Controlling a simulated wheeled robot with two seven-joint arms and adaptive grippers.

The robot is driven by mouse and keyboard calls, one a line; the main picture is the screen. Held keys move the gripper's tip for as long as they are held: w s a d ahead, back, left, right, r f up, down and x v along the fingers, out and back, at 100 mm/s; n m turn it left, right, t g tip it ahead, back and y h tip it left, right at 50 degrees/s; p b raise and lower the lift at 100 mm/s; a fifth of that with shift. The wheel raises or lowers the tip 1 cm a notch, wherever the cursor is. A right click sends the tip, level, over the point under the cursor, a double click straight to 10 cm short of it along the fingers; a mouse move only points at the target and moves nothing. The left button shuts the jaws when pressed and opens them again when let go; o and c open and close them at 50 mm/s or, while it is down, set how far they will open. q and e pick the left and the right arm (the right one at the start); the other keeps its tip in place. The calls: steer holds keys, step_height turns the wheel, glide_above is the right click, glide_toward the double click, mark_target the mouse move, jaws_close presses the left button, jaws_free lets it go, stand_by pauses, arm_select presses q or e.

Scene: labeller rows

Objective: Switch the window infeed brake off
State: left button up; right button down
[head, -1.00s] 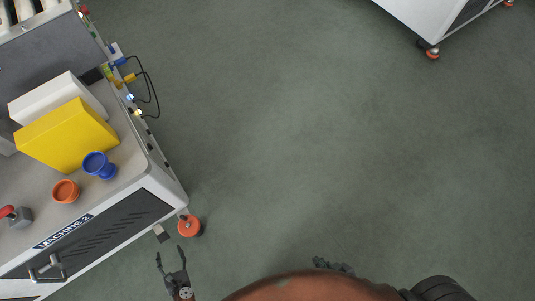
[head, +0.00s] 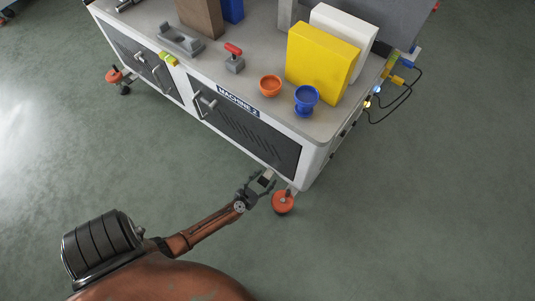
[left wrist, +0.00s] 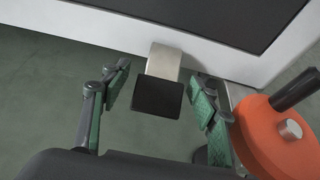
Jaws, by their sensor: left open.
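A small black pedal pad (left wrist: 158,97) on a pale metal arm (left wrist: 164,61) sticks out low from the front of the white machine. It also shows in the head view (head: 264,180), just under the front panel's lower right. My left gripper (head: 258,185) is open there; in the left wrist view its green-padded fingers (left wrist: 160,88) stand to either side of the pad, apart from it. A red-handled lever (head: 233,50) on a grey block stands on the machine top. No label tells which control is the brake. My right gripper is not in view.
An orange caster (left wrist: 270,138) stands close to the right finger. The "MACHINE 2" plate (head: 238,103) is on the front. A yellow box (head: 322,54), a white box (head: 345,28), an orange cup (head: 270,86) and a blue cup (head: 306,99) stand on top. The floor in front is clear.

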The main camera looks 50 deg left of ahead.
arm_select(q)
steer(key=shift+c, duration=0.6)
jaws_close()
